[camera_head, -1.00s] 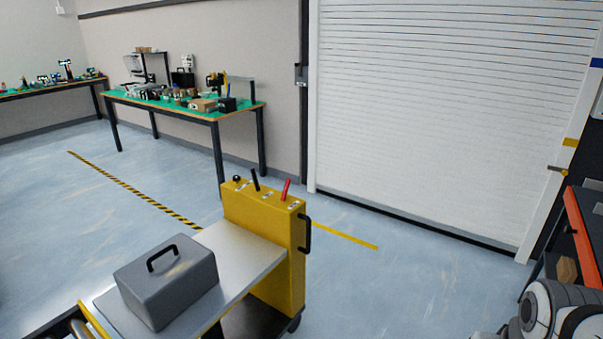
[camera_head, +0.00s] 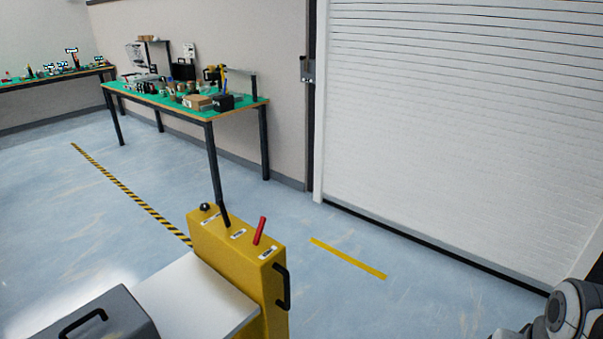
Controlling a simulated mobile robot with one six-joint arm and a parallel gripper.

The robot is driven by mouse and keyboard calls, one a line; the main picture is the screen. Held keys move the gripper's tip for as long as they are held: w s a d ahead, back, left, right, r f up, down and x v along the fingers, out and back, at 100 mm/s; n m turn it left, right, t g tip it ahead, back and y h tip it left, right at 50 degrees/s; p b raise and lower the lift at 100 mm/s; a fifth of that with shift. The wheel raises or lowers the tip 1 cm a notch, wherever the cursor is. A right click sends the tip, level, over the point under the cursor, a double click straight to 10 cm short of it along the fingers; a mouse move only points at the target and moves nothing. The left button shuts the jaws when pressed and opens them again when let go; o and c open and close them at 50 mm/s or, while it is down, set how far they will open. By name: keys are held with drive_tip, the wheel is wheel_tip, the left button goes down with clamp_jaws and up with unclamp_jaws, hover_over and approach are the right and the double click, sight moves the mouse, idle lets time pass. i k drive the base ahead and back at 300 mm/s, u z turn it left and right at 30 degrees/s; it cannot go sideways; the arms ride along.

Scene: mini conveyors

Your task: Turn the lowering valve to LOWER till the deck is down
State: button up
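The yellow lift cart (camera_head: 238,262) stands at the lower middle, close in front of me. On its top are a black round knob (camera_head: 205,207), a black lever (camera_head: 224,215) and a red lever (camera_head: 260,231), each beside a small white label too small to read. I cannot tell which is the lowering valve. The grey deck (camera_head: 190,301) is raised against the yellow housing and bears a grey case (camera_head: 90,316), cut off by the picture's edge. Part of my arm shows at the lower right; my gripper is not in view.
A green-topped workbench (camera_head: 190,103) with tools stands behind the cart, and another bench (camera_head: 50,74) is at the far left. A white roller door (camera_head: 450,120) fills the right. A black handle (camera_head: 283,288) sticks out from the housing. The floor between cart and door is clear.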

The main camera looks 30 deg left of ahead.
sight(205, 206)
drive_tip(key=z, duration=0.05)
drive_tip(key=i, duration=2.7)
drive_tip(key=u, duration=3.4)
drive_tip(key=i, duration=1.05)
drive_tip(key=z, duration=0.05)
